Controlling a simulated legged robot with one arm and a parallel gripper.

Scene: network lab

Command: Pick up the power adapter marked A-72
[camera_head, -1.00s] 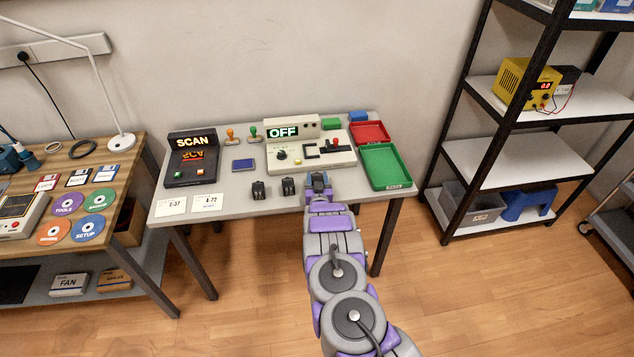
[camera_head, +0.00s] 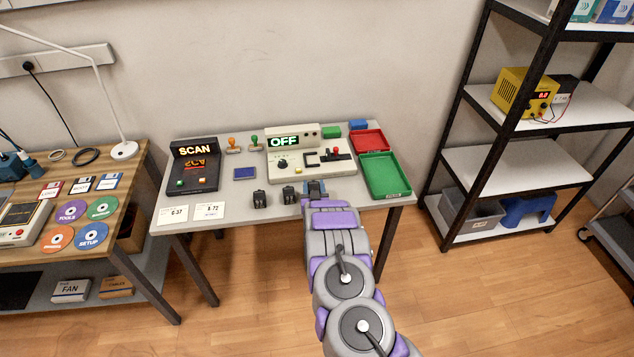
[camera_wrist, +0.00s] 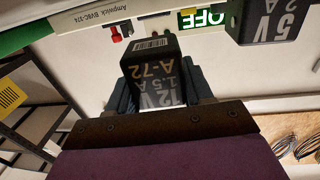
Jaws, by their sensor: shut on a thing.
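The power adapter marked A-72 (camera_wrist: 152,72) is a black block with a barcode label and "12V 1.5A" print in the wrist view. My gripper (camera_wrist: 160,98) is shut on it, with a dark finger on each side. I cannot tell whether the held adapter is clear of the tabletop. One neighbouring adapter (camera_head: 289,194) stands close by; an adapter marked 5V 2A (camera_wrist: 268,20) shows in the wrist view. The other adapter (camera_head: 260,199) is further left.
The table (camera_head: 235,207) holds a SCAN station (camera_head: 195,166), a console reading OFF (camera_head: 312,170), a green tray (camera_head: 385,174), a red tray (camera_head: 368,141) and two stamps. Two label cards (camera_head: 208,211) lie at the front left. A shelf rack (camera_head: 450,150) stands right.

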